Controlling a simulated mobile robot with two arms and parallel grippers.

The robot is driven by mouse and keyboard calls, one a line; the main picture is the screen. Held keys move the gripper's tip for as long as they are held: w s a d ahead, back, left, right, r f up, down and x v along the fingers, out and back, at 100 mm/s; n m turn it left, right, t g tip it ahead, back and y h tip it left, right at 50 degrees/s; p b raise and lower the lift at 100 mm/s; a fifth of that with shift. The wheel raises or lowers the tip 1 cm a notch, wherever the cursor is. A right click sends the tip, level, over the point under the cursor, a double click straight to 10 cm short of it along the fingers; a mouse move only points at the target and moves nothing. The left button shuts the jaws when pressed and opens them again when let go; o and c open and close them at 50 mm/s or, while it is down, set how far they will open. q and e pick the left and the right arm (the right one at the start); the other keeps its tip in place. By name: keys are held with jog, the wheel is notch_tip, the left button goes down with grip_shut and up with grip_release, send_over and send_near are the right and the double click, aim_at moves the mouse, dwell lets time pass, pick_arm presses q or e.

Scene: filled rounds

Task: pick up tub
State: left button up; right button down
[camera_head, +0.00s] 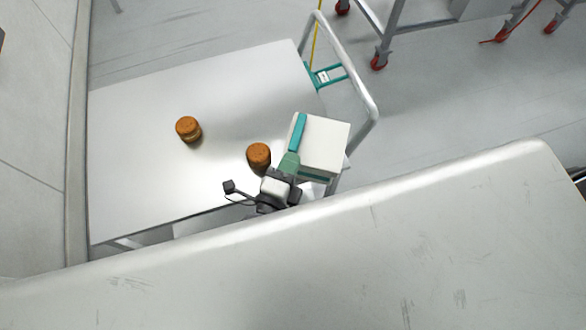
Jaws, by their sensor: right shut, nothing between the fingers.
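Two round orange-brown tubs stand upright on a white table. One tub (188,129) is left of the table's middle. The other tub (258,156) is nearer to me and further right, with clear table between the two. My right gripper (274,188), dark grey and white, is just on the near side of the right-hand tub. It is shut and empty, and I cannot tell whether it touches that tub. Its arm is hidden behind the pale surface in the foreground. My left gripper is not in view.
The white table (135,175) has free room at its left and back. A white box (325,143) with a teal strip is right of my gripper. A grey rail (355,85) bounds the table's right end. A scratched pale surface (400,260) fills the foreground.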

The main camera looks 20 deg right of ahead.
dwell(0.3)
jog(key=w, duration=0.1)
jog(key=w+b, duration=0.1)
jog(key=w, duration=0.1)
jog(key=w+b, duration=0.1)
jog(key=w, duration=0.1)
jog(key=shift+w+a, duration=0.2)
jog(key=shift+a, duration=0.05)
jog(key=shift+r, duration=0.1)
